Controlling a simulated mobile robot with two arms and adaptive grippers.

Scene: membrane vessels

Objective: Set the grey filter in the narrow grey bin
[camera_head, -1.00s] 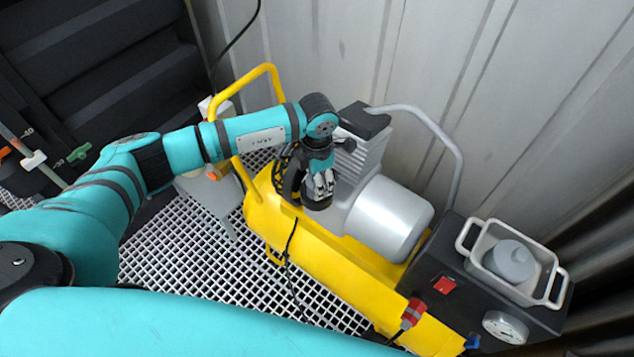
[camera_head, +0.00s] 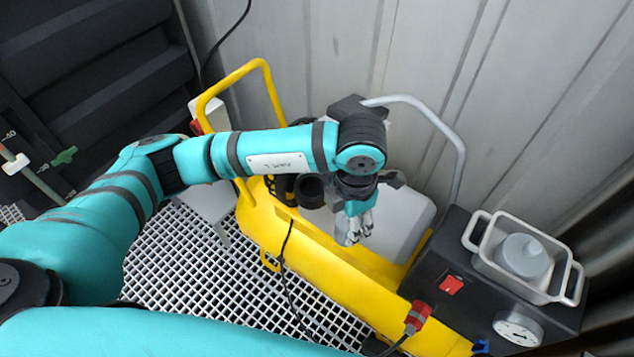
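A grey, rounded piece with a short spout (camera_head: 524,257), which looks like the grey filter, sits inside a narrow light-grey bin with two end handles (camera_head: 484,268). The bin rests on the black control box at the right. My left gripper (camera_head: 356,228) points down over the silver motor drum, well left of the bin. Its fingertips are small and blend with the drum, so I cannot tell whether they are apart or hold something. My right gripper is out of view.
A yellow compressor tank (camera_head: 315,272) lies across the middle. A black cylinder (camera_head: 310,190) stands left of my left gripper. A grey tube handle (camera_head: 445,130) arches behind the motor. A gauge (camera_head: 517,329) and red plug (camera_head: 417,316) are at the lower right.

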